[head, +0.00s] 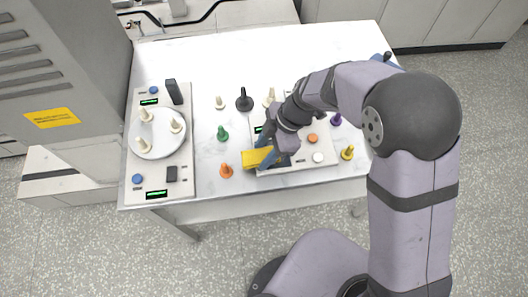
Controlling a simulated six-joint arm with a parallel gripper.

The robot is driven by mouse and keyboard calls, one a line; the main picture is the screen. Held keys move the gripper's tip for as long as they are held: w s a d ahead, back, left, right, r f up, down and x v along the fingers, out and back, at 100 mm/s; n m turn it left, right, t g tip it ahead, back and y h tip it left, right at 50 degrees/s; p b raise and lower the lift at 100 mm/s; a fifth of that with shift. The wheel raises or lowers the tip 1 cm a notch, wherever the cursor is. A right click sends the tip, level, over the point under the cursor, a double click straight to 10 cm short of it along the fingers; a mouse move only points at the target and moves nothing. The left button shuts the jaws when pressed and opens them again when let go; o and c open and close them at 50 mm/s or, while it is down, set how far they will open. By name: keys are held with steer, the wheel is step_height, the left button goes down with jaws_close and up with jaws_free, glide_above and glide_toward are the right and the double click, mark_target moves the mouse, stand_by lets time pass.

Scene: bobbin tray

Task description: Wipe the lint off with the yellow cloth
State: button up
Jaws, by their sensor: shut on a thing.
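My gripper (272,150) is shut on the yellow cloth (255,158). It holds the cloth low over the front left part of a white panel (290,168) in the middle of the table. The cloth sticks out to the left of the blue fingers. I cannot tell whether the cloth touches the panel. I cannot make out any lint; the gripper, cloth and arm hide much of the panel.
A green bobbin (222,134) and an orange bobbin (226,171) stand left of the cloth. A black bobbin (244,101) stands behind. A yellow bobbin (347,153) stands at right. A machine with a round plate (157,147) fills the table's left. The back of the table is clear.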

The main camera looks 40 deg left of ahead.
steer(key=shift+w+d+f+b, duration=0.1)
steer(key=shift+w+d+b, duration=0.85)
steer(key=shift+w+d, duration=1.3)
steer(key=shift+w+d+r, duration=0.1)
steer(key=shift+r, duration=0.2)
step_height(320, 180, up, 8)
steer(key=p, duration=0.4)
steer(key=shift+f, duration=0.15)
